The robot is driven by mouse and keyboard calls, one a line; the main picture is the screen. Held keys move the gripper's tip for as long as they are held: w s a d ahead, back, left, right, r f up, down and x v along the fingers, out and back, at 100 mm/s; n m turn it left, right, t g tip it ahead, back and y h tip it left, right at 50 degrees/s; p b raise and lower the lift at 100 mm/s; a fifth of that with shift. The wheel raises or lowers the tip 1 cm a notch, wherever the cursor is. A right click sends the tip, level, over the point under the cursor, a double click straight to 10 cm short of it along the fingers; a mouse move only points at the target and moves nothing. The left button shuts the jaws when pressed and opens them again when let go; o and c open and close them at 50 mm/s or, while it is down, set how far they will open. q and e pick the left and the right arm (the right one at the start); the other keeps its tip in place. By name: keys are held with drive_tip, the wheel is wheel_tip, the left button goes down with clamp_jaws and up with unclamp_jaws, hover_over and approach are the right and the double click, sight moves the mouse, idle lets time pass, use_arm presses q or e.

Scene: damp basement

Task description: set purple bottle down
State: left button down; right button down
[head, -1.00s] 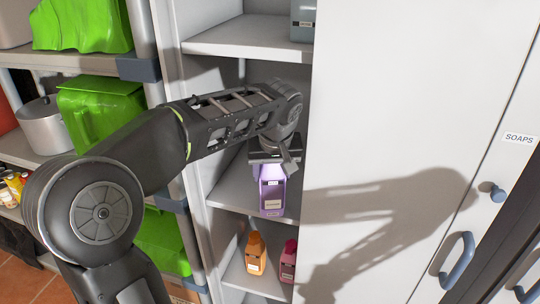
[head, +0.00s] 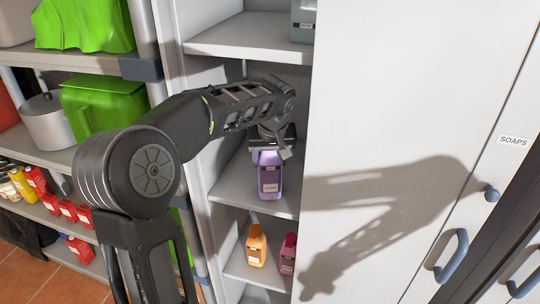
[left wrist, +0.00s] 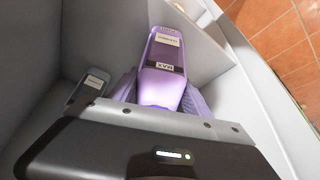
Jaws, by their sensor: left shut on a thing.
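The purple bottle (head: 270,178) is upright at the middle shelf (head: 228,185) of the open cabinet. My left gripper (head: 272,148) is shut on its upper part from above. In the left wrist view the purple bottle (left wrist: 163,68) sits between the fingers, its label facing away from the cabinet's inside. The bottle's base looks at or very close to the shelf surface; I cannot tell whether it touches. The bottle's top is hidden by the gripper. My right gripper is not in view.
An orange bottle (head: 256,246) and a magenta bottle (head: 288,254) stand on the shelf below. A grey container (head: 303,22) is on the shelf above. A grey bottle (left wrist: 90,88) shows beside the gripper.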

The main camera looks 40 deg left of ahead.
use_arm(q)
drive_tip(key=shift+f, duration=0.2)
drive_tip(key=shift+c, duration=2.4)
unclamp_jaws()
drive_tip(key=shift+r, duration=0.1)
drive_tip(key=shift+r, duration=0.1)
drive_tip(key=b+v, duration=0.1)
drive_tip(key=v, duration=1.1)
